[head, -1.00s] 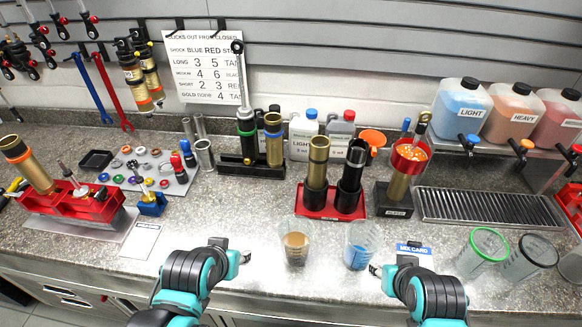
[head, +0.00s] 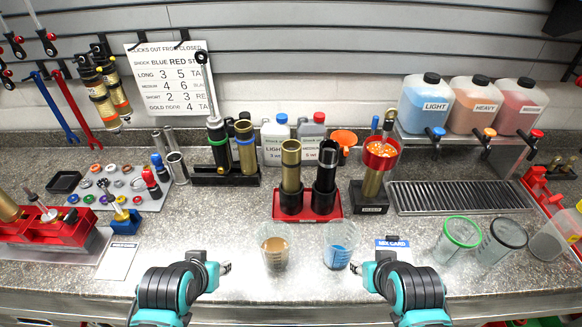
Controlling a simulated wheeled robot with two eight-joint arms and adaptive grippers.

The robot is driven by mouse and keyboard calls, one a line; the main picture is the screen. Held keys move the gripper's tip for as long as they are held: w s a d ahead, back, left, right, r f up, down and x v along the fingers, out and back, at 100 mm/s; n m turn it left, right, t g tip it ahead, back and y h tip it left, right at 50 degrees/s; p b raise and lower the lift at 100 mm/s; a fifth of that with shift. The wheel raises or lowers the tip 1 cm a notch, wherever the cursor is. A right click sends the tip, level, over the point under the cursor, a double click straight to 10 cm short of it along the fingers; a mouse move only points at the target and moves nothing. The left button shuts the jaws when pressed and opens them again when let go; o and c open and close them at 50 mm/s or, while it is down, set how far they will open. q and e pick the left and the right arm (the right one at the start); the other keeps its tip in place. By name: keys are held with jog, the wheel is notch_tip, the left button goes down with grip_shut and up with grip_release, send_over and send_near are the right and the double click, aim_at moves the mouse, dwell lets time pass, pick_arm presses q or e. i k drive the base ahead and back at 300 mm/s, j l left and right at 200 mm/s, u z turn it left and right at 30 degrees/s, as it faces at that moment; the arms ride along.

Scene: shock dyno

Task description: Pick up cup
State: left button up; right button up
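A clear cup with brown liquid (head: 275,250) stands upright on the counter near its front edge, in the middle of the head view. A clear cup with blue liquid (head: 339,250) stands to its right. A green-rimmed cup (head: 457,240) and a black-rimmed cup (head: 502,241) stand farther right and look empty. My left gripper (head: 224,267) is left of the brown-liquid cup, apart from it. My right gripper (head: 358,268) is at the lower right of the blue-liquid cup, very close in the picture; I cannot tell if they touch. Neither finger gap is clear.
A red tray (head: 283,212) with two cylinders stands behind the cups. A blue-and-white card (head: 392,250) lies right of the blue-liquid cup. A drip grate (head: 455,197) lies under several fluid jugs. A red fixture (head: 45,230) is at far left. The counter left of the brown-liquid cup has free room.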

aim_at(274, 239)
jog(key=k+j, duration=0.2)
jog(key=k, duration=0.3)
jog(key=j+z, duration=0.3)
jog(key=j, duration=0.65)
jog(key=j+z, duration=0.25)
jog(key=j, duration=0.7)
jog(key=z, duration=0.65)
